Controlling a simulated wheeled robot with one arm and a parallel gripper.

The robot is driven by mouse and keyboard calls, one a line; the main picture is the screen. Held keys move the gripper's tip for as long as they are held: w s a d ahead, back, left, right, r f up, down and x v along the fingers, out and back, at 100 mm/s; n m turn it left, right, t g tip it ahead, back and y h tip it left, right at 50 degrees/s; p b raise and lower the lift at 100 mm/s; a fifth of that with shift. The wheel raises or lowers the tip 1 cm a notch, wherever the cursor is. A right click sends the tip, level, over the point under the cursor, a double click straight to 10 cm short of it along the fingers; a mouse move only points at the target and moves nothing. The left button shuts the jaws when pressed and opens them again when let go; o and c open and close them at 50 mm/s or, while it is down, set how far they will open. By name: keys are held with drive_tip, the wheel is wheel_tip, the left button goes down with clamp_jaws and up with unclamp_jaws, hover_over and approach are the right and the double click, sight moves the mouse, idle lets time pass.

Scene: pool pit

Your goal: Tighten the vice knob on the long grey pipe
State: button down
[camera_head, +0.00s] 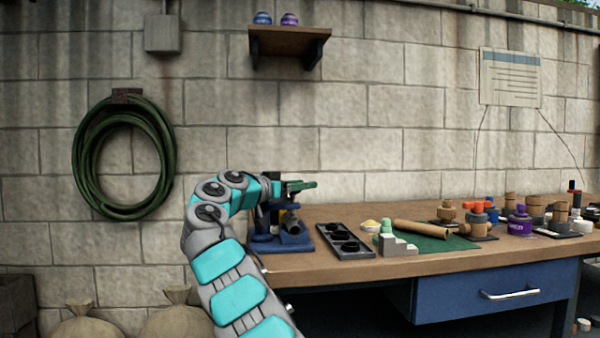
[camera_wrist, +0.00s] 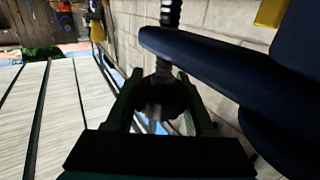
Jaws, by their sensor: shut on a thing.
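The blue vice (camera_head: 282,242) stands at the left end of the workbench, with a short stretch of the grey pipe (camera_head: 293,226) showing in it. My arm comes up from below and hides part of the vice. My gripper (camera_head: 298,185) is at the top of the vice. In the wrist view my gripper (camera_wrist: 160,76) has a finger on each side of the dark round vice knob (camera_wrist: 160,100) and is shut on it. A dark threaded screw (camera_wrist: 170,14) and a dark blue vice bar (camera_wrist: 205,58) lie beyond the knob. The pipe's full length is hidden.
The workbench (camera_head: 370,270) extends right. A dark tray (camera_head: 345,241), a green mat (camera_head: 440,242) with a brown roll (camera_head: 422,229), and several jars stand on it. A stone wall is close behind. A hose (camera_head: 82,170) hangs left; a shelf (camera_head: 290,40) is above.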

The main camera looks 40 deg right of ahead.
drive_tip(key=shift+s+a+r+m+g+p, duration=0.1)
drive_tip(key=shift+s+m+g+p, duration=0.1)
drive_tip(key=shift+m+g+p, duration=1.1)
idle(2.3)
drive_tip(key=shift+n+p, duration=0.4)
drive_tip(key=shift+p, duration=0.15)
drive_tip(key=shift+c, duration=1.2)
unclamp_jaws()
drive_tip(key=a, duration=0.7)
drive_tip(key=shift+w+a+b, duration=0.35)
drive_tip(key=shift+w, duration=0.1)
